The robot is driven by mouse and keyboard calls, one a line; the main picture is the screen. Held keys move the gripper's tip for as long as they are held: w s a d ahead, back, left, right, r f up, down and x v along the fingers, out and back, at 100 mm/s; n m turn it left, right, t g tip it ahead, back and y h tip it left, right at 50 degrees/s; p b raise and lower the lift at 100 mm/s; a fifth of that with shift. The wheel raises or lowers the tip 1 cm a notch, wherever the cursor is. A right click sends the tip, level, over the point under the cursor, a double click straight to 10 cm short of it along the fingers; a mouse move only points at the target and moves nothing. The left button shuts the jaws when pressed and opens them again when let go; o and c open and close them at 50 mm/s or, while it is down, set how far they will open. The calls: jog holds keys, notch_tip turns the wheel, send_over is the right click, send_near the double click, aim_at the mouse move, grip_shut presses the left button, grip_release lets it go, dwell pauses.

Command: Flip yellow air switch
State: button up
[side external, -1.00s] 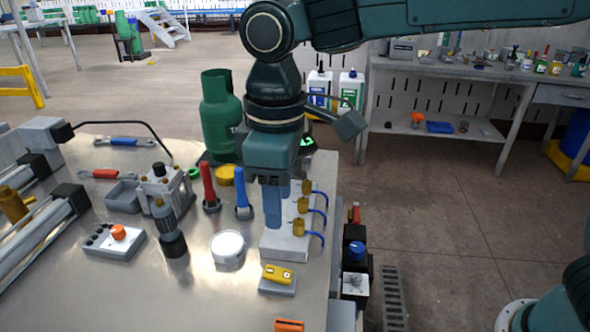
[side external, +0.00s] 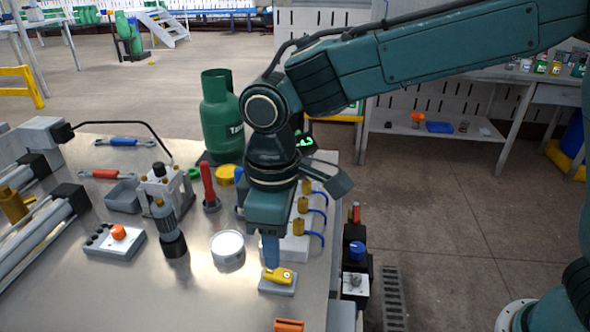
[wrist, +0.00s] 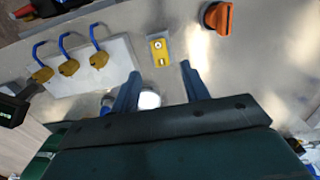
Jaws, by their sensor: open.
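The yellow air switch (side external: 284,276) is a small yellow box on a grey base, near the front right of the metal table. In the wrist view the yellow switch (wrist: 159,50) lies ahead of the fingertips, in line with the gap between them. My gripper (side external: 271,263) points down just above and at the left of the switch; I cannot tell if it touches. In the wrist view my gripper (wrist: 160,70) is open, with two blue fingers apart and nothing between the tips.
A white block (side external: 293,248) with brass valves and blue hoses stands just behind the switch. A white round tin (side external: 228,250) stands to its left. A red-handled tool (side external: 208,185) stands behind. Bare table lies at front left.

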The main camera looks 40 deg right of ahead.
aim_at(279, 273)
jog(key=shift+f, duration=3.35)
jog(key=shift+c, duration=0.3)
